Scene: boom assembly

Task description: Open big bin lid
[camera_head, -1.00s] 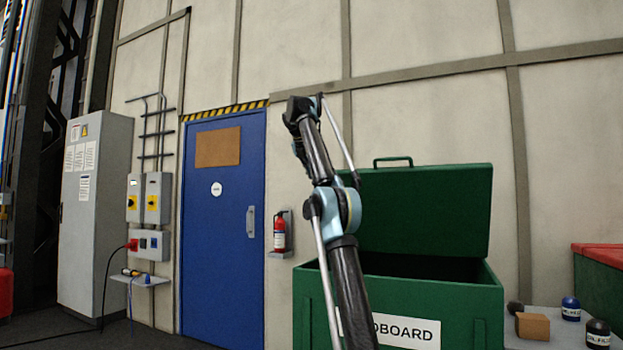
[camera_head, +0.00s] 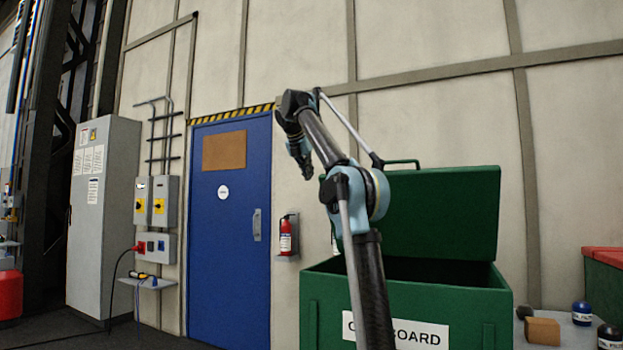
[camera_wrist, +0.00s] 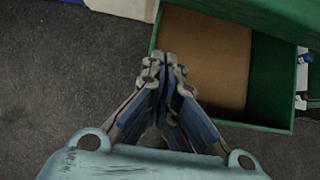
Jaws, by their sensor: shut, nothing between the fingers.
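The big green bin (camera_head: 322,300) stands against the wall at the lower right of the head view. A white label ending in "BOARD" is on its front, partly covered by my arm. Its lid (camera_head: 445,212) is raised, tilted back and upright behind the opening, with a handle on its top edge. In the wrist view the bin's green rim (camera_wrist: 262,124) is at the upper right, with brown cardboard (camera_wrist: 207,55) inside. My gripper (camera_wrist: 165,62) is shut and empty, pointing down, its tips overlapping the bin's left edge in that view. Contact cannot be told.
A blue door (camera_head: 232,240) and a red fire extinguisher (camera_head: 286,238) are left of the bin. A grey cabinet (camera_head: 103,220) stands further left. A small table at the lower right holds a brown box (camera_head: 542,331) and round containers. Grey floor (camera_wrist: 60,90) is clear beside the bin.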

